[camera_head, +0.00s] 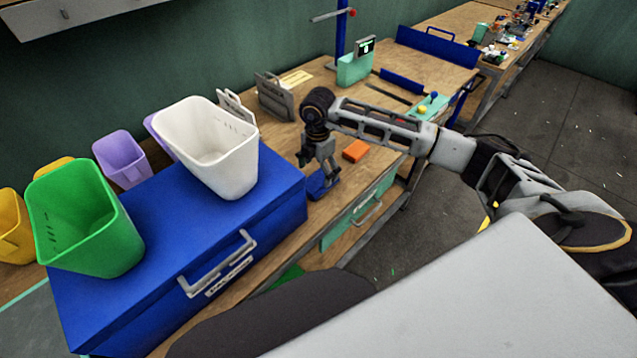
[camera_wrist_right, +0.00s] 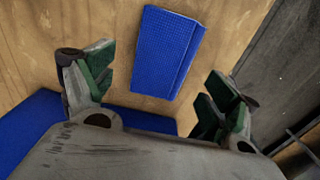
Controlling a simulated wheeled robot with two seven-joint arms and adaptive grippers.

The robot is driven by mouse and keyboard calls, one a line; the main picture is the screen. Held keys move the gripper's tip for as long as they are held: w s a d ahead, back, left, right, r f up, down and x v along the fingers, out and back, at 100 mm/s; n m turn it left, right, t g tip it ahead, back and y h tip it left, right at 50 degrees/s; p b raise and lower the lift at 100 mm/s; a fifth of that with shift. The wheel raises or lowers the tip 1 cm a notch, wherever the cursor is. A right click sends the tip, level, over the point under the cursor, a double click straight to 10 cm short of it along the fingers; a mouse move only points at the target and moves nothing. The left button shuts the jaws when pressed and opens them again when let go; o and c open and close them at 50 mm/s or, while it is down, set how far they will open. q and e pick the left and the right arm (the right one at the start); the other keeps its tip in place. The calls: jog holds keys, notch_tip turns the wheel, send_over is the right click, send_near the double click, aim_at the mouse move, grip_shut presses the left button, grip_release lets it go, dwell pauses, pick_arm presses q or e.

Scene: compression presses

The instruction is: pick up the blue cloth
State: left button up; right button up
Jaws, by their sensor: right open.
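The blue cloth (camera_wrist_right: 166,52) lies folded flat on the wooden workbench in the right wrist view, a textured rectangle ahead of and between my fingers. In the head view the cloth (camera_head: 321,186) shows partly, just under my right gripper (camera_head: 325,168), which hides some of it. My right gripper points down above the cloth. In the right wrist view its green-padded fingers (camera_wrist_right: 155,95) are wide apart with nothing between the pads. My left gripper is not in view.
A big blue toolbox (camera_head: 170,262) stands left of the cloth, carrying a white bin (camera_head: 225,165) and a green bin (camera_head: 85,225). An orange block (camera_head: 355,151) lies right of the gripper. The bench (camera_head: 318,216) has a front edge close to the cloth.

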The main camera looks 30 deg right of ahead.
aim_at(318, 180)
jog(key=shift+d+f, duration=0.1)
jog(key=shift+f, duration=2.05)
jog(key=c, duration=1)
jog(key=shift+c, duration=0.2)
notch_tip(318, 180, up, 10)
jog(key=shift+o, duration=1.2)
jog(key=shift+c, duration=1.1)
